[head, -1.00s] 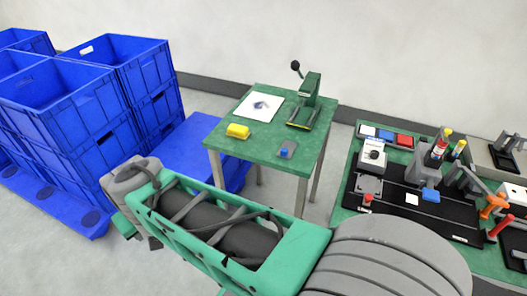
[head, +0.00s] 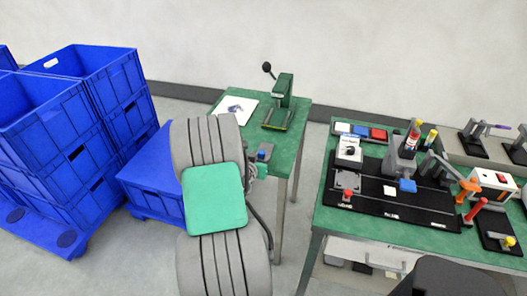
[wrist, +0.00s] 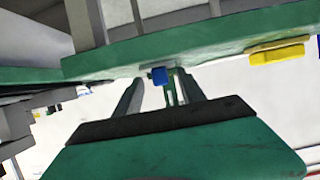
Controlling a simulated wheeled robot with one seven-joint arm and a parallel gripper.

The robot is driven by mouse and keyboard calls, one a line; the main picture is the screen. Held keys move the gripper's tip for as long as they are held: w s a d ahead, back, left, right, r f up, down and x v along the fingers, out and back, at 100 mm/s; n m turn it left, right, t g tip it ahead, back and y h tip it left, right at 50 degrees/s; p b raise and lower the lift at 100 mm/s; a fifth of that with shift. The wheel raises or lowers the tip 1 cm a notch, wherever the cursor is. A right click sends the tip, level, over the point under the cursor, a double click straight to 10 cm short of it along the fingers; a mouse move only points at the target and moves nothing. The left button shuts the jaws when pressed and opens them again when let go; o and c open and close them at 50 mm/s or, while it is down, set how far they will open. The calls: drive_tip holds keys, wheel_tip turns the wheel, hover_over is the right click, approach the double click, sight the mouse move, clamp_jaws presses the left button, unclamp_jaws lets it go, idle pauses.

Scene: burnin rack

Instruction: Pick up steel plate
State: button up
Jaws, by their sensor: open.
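A small blue block (head: 264,152) shows near the front of the green-topped table, just right of my arm in the head view. The grey flat piece it sat on is now mostly hidden behind my arm, and I cannot tell whether that is the steel plate. My gripper (wrist: 160,86) is open in the wrist view, its two grey fingers pointing toward the table edge. The blue block (wrist: 159,76) shows between the fingertips. No plate can be made out between the fingers, and they look empty.
The green table (head: 300,112) also bears a green lever press (head: 283,92) and a white sheet (head: 238,107). A yellow block (wrist: 277,53) shows in the wrist view. Blue crates (head: 100,105) stand at left. A crowded green workbench (head: 323,212) stands at right.

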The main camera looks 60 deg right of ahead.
drive_tip(key=shift+d+f, duration=0.25)
drive_tip(key=shift+d, duration=0.25)
drive_tip(key=shift+c, duration=0.4)
clamp_jaws()
drive_tip(key=shift+w, duration=0.1)
